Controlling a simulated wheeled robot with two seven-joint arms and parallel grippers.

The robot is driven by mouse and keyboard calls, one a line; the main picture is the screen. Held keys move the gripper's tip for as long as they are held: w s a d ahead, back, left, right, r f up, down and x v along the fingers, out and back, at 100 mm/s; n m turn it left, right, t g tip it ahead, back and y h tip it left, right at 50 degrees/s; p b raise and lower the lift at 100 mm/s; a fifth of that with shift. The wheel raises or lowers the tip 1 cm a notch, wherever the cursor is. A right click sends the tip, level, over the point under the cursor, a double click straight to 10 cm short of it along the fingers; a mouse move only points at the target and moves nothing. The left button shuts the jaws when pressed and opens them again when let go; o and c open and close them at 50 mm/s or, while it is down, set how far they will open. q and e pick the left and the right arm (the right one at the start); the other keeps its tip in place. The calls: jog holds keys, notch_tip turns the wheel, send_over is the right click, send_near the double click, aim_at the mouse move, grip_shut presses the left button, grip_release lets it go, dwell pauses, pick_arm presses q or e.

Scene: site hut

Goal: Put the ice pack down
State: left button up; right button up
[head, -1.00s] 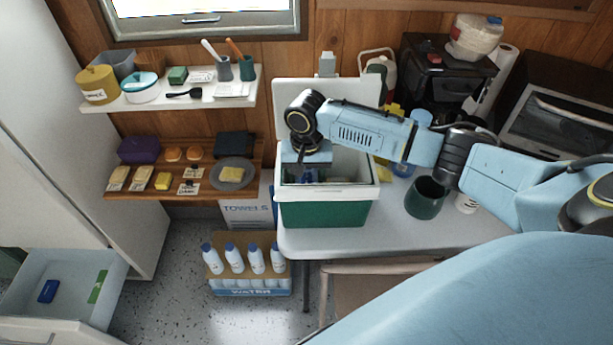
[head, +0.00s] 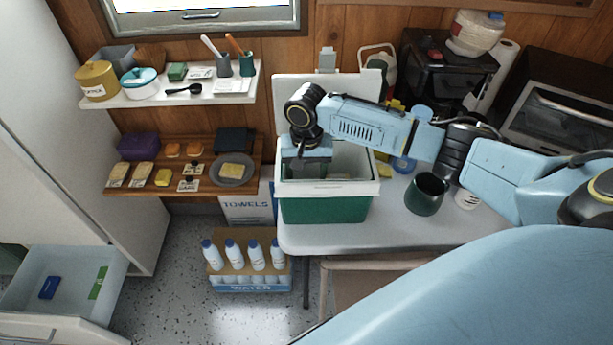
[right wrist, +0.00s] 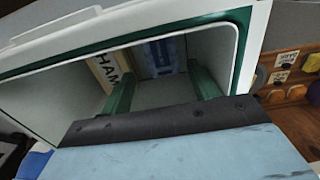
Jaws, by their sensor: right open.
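The green cooler (head: 325,210) with a white rim stands open on the table, its white lid raised behind it. My right gripper (head: 305,172) points down into the cooler's left part. In the right wrist view its two green fingers (right wrist: 160,78) are spread apart with nothing gripped. A blue ice pack (right wrist: 163,54) lies inside the cooler, beyond and between the fingertips, next to a pack lettered HAM (right wrist: 110,68). The head view does not clearly show the ice pack, as my gripper and the cooler wall hide it. My left gripper is out of view.
A dark green mug (head: 426,194) and a white cup (head: 466,199) stand right of the cooler. A black coffee machine (head: 440,75) is behind. Food shelves (head: 215,185) are at left. An open drawer (head: 70,310) holds a blue block (head: 48,287).

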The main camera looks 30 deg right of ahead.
notch_tip(320, 180, up, 12)
jog(key=p, duration=0.1)
jog(key=shift+f+p, duration=0.15)
jog(key=shift+p, duration=0.25)
